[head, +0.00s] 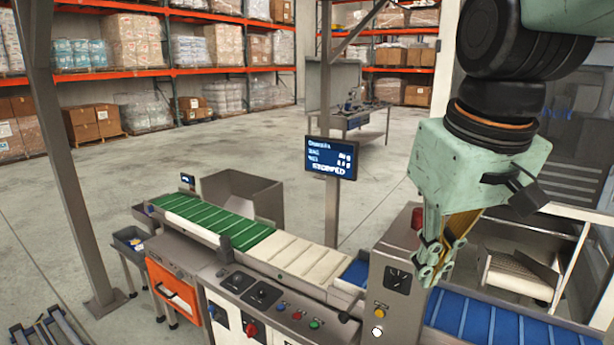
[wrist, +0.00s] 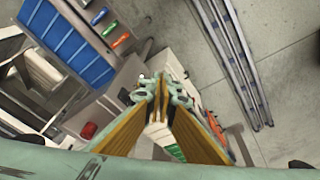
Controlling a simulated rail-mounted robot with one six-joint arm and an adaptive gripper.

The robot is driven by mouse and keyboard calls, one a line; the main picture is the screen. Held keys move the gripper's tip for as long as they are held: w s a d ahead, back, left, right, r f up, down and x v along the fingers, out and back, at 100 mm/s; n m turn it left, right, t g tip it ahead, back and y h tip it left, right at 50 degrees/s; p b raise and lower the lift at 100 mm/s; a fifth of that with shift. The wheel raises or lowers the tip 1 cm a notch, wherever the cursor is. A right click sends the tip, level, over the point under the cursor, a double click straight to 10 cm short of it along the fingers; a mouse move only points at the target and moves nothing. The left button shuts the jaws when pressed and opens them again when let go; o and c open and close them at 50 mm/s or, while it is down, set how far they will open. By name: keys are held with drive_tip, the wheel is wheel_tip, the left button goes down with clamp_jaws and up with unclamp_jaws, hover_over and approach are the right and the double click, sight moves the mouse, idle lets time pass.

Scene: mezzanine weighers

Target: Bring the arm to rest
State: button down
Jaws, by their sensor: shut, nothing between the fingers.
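My arm comes in from the upper right of the head view, with its pale green wrist pointing down. My gripper (head: 432,272) is shut and empty, hanging in front of the grey machine cabinet with the red knob on top, at the left end of the blue belt (head: 500,322). In the wrist view my gripper (wrist: 160,92) shows its fingers meeting at the tips, with nothing between them. The control panel and conveyor lie beyond the fingertips. I cannot tell the exact gap between fingers and cabinet.
A conveyor with green (head: 215,218) and cream (head: 300,262) sections runs to the cabinet. A screen (head: 331,158) on a post seems to read STOPPED. An orange-fronted unit (head: 175,290) stands left. A steel post (head: 62,150) rises at left. The floor behind is mostly clear.

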drive_tip(key=s+d+f+m, duration=0.1)
drive_tip(key=s, duration=0.6)
drive_tip(key=s+d+f+m+t, duration=0.1)
drive_tip(key=s, duration=0.7)
drive_tip(key=shift+s+d+m, duration=0.25)
drive_tip(key=shift+m, duration=0.05)
drive_tip(key=shift+r, duration=0.1)
idle(0.6)
